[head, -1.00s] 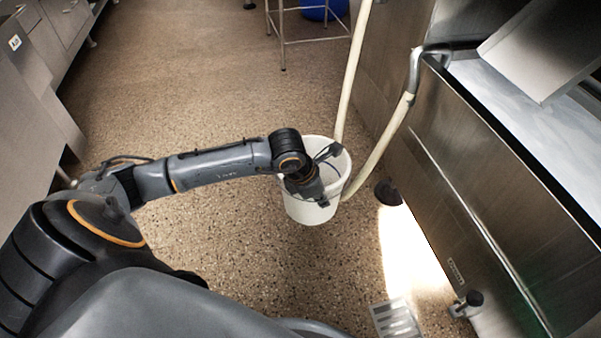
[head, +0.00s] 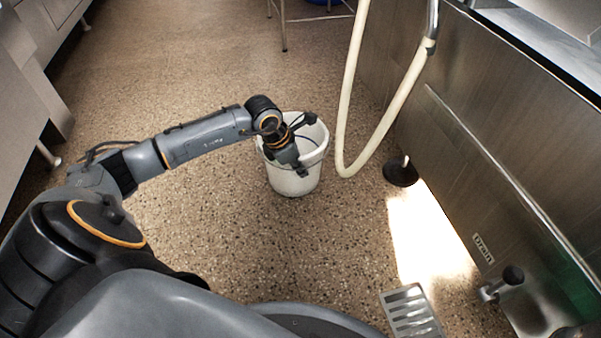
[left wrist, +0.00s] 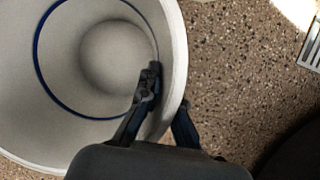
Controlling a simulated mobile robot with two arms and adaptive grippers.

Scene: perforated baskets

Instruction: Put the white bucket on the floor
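The white bucket (head: 292,183) stands upright in the middle of the head view, over the speckled floor. I cannot tell for sure whether its base touches the floor. My left gripper (head: 296,147) is at its rim, partly hiding the opening. In the left wrist view the bucket (left wrist: 105,20) looks empty, with a blue ring inside. My right gripper is not in view.
A cream hose (head: 384,148) hangs to the right of the bucket, in front of a steel unit (head: 480,150). A black round foot (head: 400,174) and a floor drain grate (head: 410,312) are at the right. Floor to the left and behind is clear.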

